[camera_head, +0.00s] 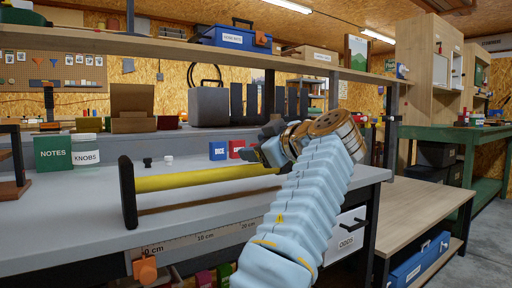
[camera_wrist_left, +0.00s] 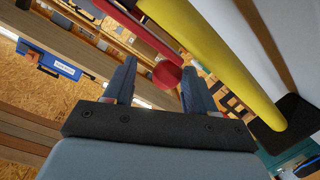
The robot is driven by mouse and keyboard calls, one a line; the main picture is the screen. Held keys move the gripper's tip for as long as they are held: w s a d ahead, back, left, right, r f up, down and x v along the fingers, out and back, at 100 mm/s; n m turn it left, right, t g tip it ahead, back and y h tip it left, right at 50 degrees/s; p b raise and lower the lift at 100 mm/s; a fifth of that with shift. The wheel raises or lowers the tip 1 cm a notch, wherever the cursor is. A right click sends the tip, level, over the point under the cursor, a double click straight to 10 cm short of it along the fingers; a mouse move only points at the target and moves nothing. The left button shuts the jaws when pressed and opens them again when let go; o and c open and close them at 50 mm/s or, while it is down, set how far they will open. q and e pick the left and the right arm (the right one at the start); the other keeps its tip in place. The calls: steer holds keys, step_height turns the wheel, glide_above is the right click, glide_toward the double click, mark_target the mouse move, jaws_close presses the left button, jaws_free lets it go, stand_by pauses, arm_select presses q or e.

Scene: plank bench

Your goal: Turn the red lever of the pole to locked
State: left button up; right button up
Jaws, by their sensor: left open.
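The yellow pole (camera_head: 205,178) runs level above the grey bench, with a black end bracket (camera_head: 127,192) at its left; its right end is hidden behind my left gripper (camera_head: 256,155). In the left wrist view the yellow pole (camera_wrist_left: 215,50) slants to another black end piece (camera_wrist_left: 285,124). The red lever (camera_wrist_left: 145,38) ends in a round red knob (camera_wrist_left: 167,74), which appears between the open fingers of my left gripper (camera_wrist_left: 160,72); contact cannot be told. The lever is not visible in the head view. My right gripper is not in view.
On the bench stand a green notes box (camera_head: 53,153), a white knobs jar (camera_head: 86,151), a blue box (camera_head: 217,151) and a red box (camera_head: 237,149) behind the pole. A shelf (camera_head: 200,46) crosses above. The bench front left is clear.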

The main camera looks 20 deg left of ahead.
arm_select(q)
steer(key=v, duration=1.3)
steer(key=shift+p, duration=0.4)
